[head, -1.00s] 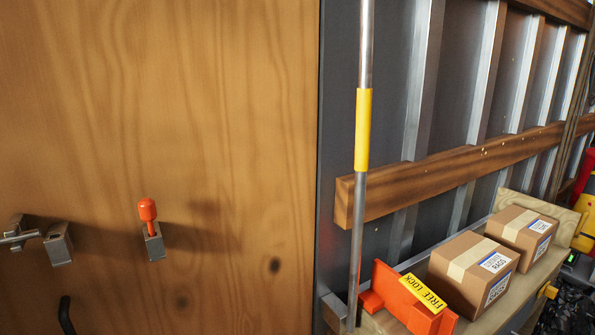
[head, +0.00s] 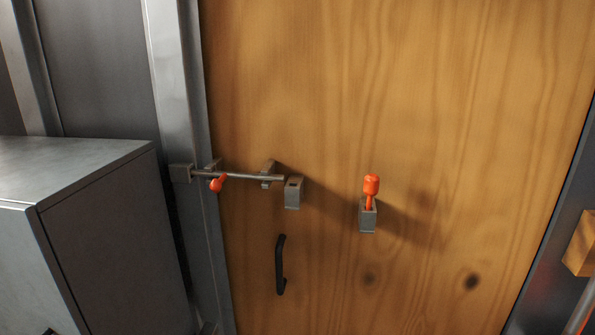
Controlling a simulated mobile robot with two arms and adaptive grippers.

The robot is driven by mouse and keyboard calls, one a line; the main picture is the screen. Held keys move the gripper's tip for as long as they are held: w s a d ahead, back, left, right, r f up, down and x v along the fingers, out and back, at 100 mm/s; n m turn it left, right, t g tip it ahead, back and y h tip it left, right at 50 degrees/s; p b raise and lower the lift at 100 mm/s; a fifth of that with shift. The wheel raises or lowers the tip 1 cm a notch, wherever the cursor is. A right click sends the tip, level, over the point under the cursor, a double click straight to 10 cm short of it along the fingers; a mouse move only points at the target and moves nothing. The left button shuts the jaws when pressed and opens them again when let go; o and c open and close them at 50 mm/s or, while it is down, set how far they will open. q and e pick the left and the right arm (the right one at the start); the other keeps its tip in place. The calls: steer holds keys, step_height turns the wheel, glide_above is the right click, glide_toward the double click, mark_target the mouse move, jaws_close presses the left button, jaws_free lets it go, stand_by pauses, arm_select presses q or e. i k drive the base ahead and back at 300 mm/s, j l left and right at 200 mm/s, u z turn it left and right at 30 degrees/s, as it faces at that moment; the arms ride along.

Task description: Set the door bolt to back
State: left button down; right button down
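The door bolt (head: 245,176) is a thin grey metal rod lying level across the left edge of the wooden door (head: 440,120). Its left end reaches a grey block (head: 181,173) on the metal frame. An orange knob (head: 217,184) hangs down from the rod near its left end. The rod passes through a bracket (head: 267,174) and ends close to a small grey block (head: 293,192). An orange-handled pin (head: 371,190) stands upright in a grey holder (head: 367,216) further right on the door. Neither gripper shows in the head view.
A black door handle (head: 280,265) is below the bolt. A grey metal cabinet (head: 115,235) stands at the left, close to the door frame (head: 172,70). The end of a wooden beam (head: 580,245) shows at the right edge.

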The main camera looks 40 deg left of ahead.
mark_target(216, 185)
steer(key=u, duration=1.65)
